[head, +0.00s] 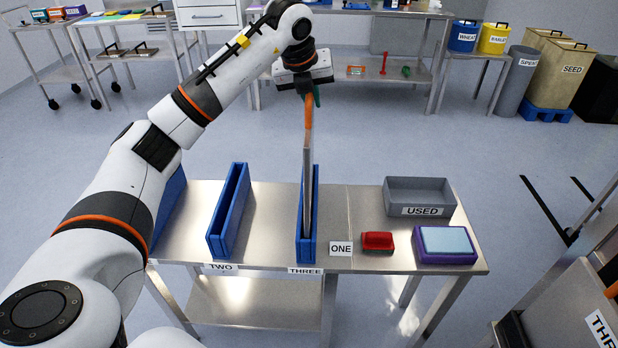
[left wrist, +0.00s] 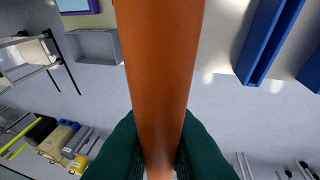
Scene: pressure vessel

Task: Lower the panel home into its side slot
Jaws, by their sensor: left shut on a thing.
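My left gripper (head: 312,94) has dark green fingers and is shut on the orange handle (head: 309,116) of a thin grey panel (head: 307,185). The panel hangs upright, edge-on to the head view, in line with the blue slot holder (head: 305,253) above the THREE label (head: 305,271). Its lower part appears between the holder's walls; how deep it sits cannot be told. In the left wrist view the orange handle (left wrist: 163,60) fills the middle between the green fingers and hides the slot. My right gripper is not in view.
Blue holder TWO (head: 229,215) stands left, another blue holder (head: 170,205) partly behind my arm.

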